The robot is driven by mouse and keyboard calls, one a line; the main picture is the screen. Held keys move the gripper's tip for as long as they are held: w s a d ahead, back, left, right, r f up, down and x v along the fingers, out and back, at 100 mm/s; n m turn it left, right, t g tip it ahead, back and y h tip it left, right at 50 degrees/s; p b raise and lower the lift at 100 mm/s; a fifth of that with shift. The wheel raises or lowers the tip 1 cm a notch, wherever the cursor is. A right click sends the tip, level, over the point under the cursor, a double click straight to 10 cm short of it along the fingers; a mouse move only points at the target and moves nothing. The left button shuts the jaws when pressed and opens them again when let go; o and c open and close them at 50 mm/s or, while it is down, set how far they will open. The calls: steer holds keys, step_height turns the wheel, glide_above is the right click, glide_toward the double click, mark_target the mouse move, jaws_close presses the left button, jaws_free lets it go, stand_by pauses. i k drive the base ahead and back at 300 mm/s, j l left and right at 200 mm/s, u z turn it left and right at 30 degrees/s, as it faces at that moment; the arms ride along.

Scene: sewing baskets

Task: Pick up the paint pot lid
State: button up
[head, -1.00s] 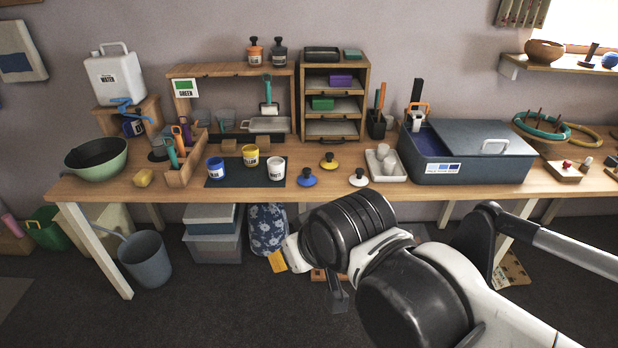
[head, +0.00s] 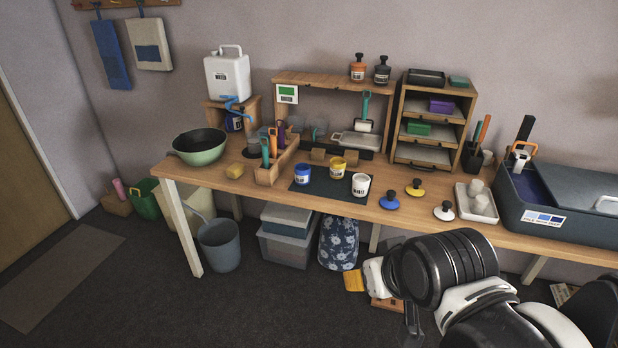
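Three lids with round black knobs lie on the wooden table: a yellow lid (head: 415,189), a blue lid (head: 389,201) and a white lid (head: 444,212). To their left, three open paint pots stand on a dark mat (head: 326,199): a blue pot (head: 303,174), a yellow pot (head: 338,168) and a white pot (head: 361,186). My gripper (head: 411,326) is in front of the table and below the lids in the picture, apart from them. My wrist hides most of it, so its opening does not show.
A white tray (head: 464,209) with white pieces and a large blue-grey box (head: 560,228) stand right of the lids. A small drawer cabinet (head: 420,152) is behind them. A wooden tool holder (head: 268,176) and green bowl (head: 200,158) are at left. A bucket (head: 219,252) stands on the floor.

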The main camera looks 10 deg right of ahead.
mark_target(389, 202)
steer(key=i+l, duration=0.1)
steer(key=i, duration=0.5)
steer(key=i+l, duration=0.1)
steer(key=i, duration=0.55)
steer(key=u, duration=0.05)
